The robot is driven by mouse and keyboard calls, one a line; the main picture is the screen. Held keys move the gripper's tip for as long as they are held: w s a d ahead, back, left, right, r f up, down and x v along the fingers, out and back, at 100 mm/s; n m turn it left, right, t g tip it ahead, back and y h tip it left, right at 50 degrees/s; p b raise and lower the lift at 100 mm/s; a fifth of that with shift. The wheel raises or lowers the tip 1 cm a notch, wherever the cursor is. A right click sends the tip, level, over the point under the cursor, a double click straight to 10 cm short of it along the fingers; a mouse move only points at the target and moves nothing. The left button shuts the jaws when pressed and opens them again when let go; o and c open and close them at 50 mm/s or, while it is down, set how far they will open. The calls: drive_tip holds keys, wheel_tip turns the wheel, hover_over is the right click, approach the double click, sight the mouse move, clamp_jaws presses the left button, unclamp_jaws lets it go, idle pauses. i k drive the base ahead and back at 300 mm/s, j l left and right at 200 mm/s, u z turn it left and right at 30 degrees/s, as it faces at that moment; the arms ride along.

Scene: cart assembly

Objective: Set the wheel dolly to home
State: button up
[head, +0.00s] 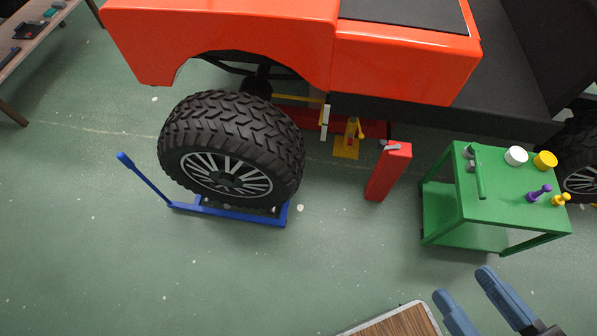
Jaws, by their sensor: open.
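The wheel dolly (238,214) is a low blue frame on the floor, left of centre, with a blue handle (142,178) rising at its left end. A large black wheel (230,150) with a grey rim sits on it, below the orange fender; the tyre hides much of the dolly. I cannot tell whether the wheel touches the hub behind it. My gripper (470,296) is at the bottom right with its two blue fingers apart and nothing between them. It is well away from the dolly.
A green cart (448,218) with white, yellow and purple items stands right. A red post (388,172) and a yellow stand (347,146) are near the orange vehicle (400,55). A brown tabletop (400,322) edges in at the bottom. A wooden table (38,38) is top left. The lower-left floor is clear.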

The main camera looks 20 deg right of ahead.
sight(233, 147)
drive_tip(key=i+j+u, duration=0.15)
drive_tip(key=j, duration=0.25)
drive_tip(key=i+j+u, duration=0.1)
drive_tip(key=i+j, duration=0.2)
drive_tip(key=i+j+u, duration=0.15)
drive_tip(key=j, duration=0.3)
drive_tip(key=i+j+u, duration=0.1)
drive_tip(key=i+j, duration=0.2)
drive_tip(key=i, duration=0.15)
drive_tip(key=i+j+u, duration=0.1)
drive_tip(key=i+j, duration=0.2)
drive_tip(key=i, duration=0.15)
drive_tip(key=i+j+u, duration=0.15)
drive_tip(key=i, duration=0.3)
drive_tip(key=j, duration=0.1)
